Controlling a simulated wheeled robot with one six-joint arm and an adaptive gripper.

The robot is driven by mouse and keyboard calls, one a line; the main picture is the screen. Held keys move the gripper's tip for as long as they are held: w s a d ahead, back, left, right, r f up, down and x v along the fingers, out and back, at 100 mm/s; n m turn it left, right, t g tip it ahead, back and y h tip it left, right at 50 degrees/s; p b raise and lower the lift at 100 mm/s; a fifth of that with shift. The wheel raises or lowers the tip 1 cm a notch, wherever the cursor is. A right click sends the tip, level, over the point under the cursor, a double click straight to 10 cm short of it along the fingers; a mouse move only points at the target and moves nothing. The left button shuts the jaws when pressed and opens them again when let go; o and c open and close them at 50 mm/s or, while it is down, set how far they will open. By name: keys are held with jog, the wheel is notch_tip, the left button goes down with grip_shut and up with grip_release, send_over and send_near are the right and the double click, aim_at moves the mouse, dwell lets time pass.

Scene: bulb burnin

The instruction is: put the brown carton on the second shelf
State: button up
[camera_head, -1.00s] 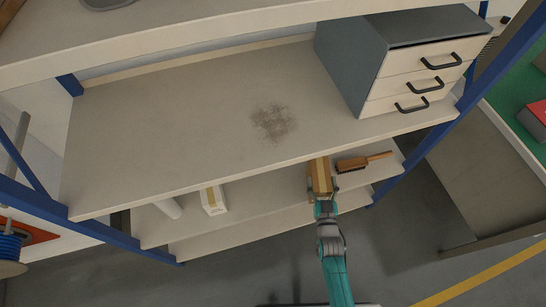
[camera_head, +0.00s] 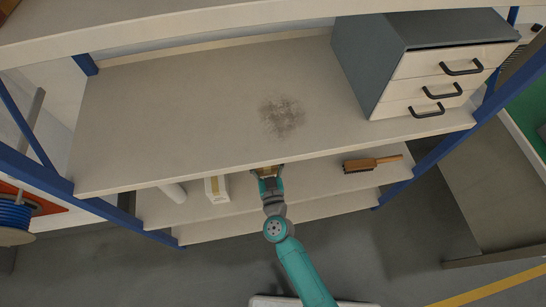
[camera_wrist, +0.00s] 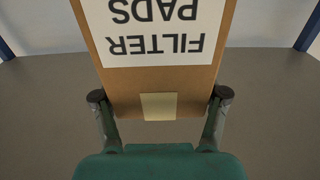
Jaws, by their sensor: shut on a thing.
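The brown carton (camera_wrist: 125,85) fills the upper middle of the wrist view, with a white label reading "FILTER PADS" upside down and a pale tape patch. My gripper (camera_wrist: 160,102) is shut on it, one finger at each side. In the head view my gripper (camera_head: 267,174) is at the front edge of the stained shelf board (camera_head: 190,125), beside the white box. Only a small brownish bit of the carton shows there; the board's edge hides most of it. I cannot tell whether the carton touches a shelf.
A grey drawer cabinet (camera_head: 365,65) stands on the stained board's right. Below are a white box (camera_head: 216,190) with a yellow stripe, a white roll (camera_head: 173,193) and a brush (camera_head: 372,164). Blue posts (camera_head: 50,195) frame the rack. The stained board's middle is free.

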jog(key=shift+a+f, duration=0.1)
jog(key=shift+f, duration=4.75)
jog(key=shift+f, duration=0.15)
jog(key=o, duration=1.8)
jog(key=shift+s, duration=0.25)
jog(key=shift+v, duration=5.8)
jog(key=shift+d, duration=0.2)
